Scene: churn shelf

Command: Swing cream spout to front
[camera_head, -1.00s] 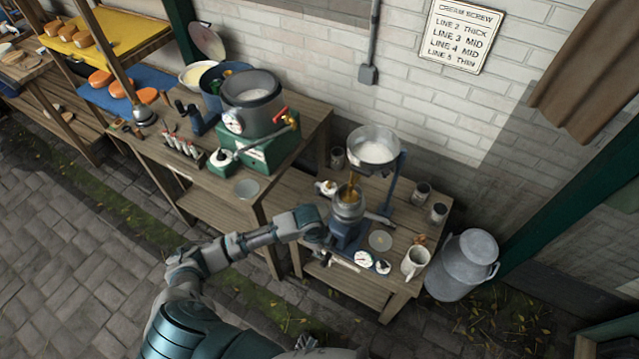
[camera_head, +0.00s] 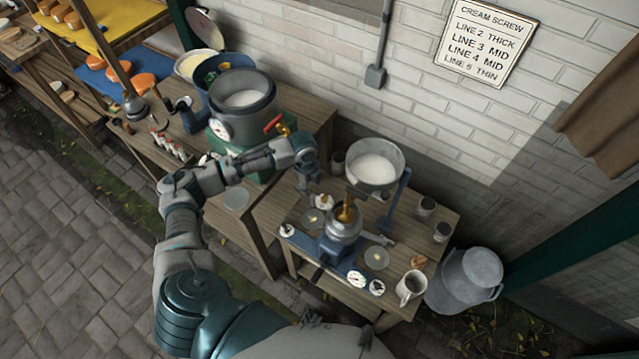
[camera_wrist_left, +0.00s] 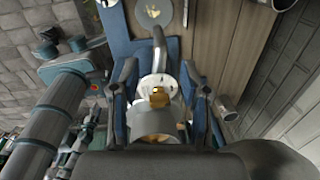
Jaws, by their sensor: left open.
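The cream separator stands on the low wooden table in the head view, with a steel bowl body (camera_head: 342,226), a brass tap (camera_head: 347,208) and a blue base (camera_head: 336,252). A steel spout (camera_head: 379,237) points right from its body. My left gripper (camera_head: 308,183) is open, above the table left of the separator, over a small white piece with a brass top (camera_head: 321,202). In the left wrist view, my left gripper (camera_wrist_left: 158,95) has its fingers apart, with a grey metal tube (camera_wrist_left: 159,48) ahead between them. I cannot tell whether they touch. My right gripper is out of view.
A milk-filled hopper (camera_head: 374,165) hangs over the separator on a blue post (camera_head: 397,198). Small dishes, dark jars (camera_head: 426,208) and a white mug (camera_head: 410,287) crowd the table. The green-based churn (camera_head: 243,105) stands left. A milk can (camera_head: 468,280) stands right.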

